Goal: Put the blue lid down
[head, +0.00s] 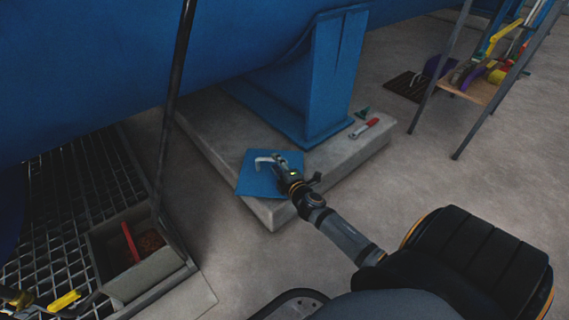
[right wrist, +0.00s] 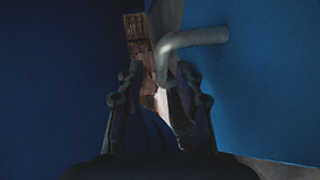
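The blue lid (head: 258,184) is a flat square panel at the front left corner of the concrete plinth. I cannot tell whether it rests fully on the plinth. Its bent grey handle (head: 264,160) faces up. My right gripper (head: 281,171) is at the handle's near end. In the right wrist view, the fingers of my right gripper (right wrist: 163,80) stand apart on either side of the handle (right wrist: 192,40), with gaps showing. The lid (right wrist: 265,90) fills the right side there. Dark parts at the lower left of the head view may be my left gripper; its fingers are unclear.
The concrete plinth (head: 212,124) carries a blue support (head: 332,80) and a red-handled tool (head: 364,128). An open box (head: 152,281) with a red item (head: 130,243) sits lower left beside metal grating (head: 70,200). A stand with tools (head: 470,88) is upper right.

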